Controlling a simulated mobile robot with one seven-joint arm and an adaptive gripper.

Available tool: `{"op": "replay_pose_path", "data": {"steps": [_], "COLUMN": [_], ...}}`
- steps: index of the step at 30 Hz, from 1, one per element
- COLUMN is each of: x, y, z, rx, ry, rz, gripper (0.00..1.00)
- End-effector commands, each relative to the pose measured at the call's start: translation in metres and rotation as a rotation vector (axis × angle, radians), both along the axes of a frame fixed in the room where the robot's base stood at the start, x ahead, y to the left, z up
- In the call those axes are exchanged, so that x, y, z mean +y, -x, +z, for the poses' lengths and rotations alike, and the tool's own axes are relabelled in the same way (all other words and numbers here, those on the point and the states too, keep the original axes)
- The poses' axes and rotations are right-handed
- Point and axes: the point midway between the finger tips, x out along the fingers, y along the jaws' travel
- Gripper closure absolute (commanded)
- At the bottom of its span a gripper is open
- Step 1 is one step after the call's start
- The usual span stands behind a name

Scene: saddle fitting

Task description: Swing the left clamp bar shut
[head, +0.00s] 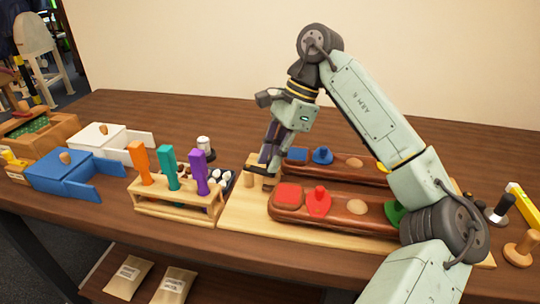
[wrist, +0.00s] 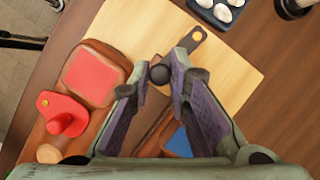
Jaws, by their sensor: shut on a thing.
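The left clamp bar (wrist: 188,45) is a dark grey flat bar with a brass-coloured pivot, low over the pale board (wrist: 130,25) in the wrist view. A round black knob (wrist: 159,74) on it sits between the fingertips of my gripper (wrist: 159,78). My gripper is shut on this knob; the right finger hides part of the bar. In the head view my gripper (head: 268,164) is at the board's left side, by the left ends of two brown leather-like pieces, one with red pads (head: 289,195) and one with blue pads (head: 298,154).
Left of the board stands a wooden rack (head: 178,204) with orange, teal and purple handles. A dark tray of white pebbles (head: 222,177) is close behind it. A blue box (head: 62,168) and a white box (head: 98,136) are farther left. The table behind the board is clear.

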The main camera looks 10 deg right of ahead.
Motion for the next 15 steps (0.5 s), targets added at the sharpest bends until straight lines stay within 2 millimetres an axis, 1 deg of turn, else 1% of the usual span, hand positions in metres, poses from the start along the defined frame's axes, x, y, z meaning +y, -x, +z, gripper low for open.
{"op": "replay_pose_path", "data": {"steps": [1, 6, 15], "x": [-0.0008, -0.0026, -0.0036], "y": [-0.002, -0.0068, -0.0107], "z": [0.0032, 0.0027, 0.0009], "rx": [0.001, 0.0, -0.002], "ry": [0.001, 0.001, 0.001], "rz": [0.028, 0.114, 0.187], "gripper": [1.0, 1.0, 1.0]}}
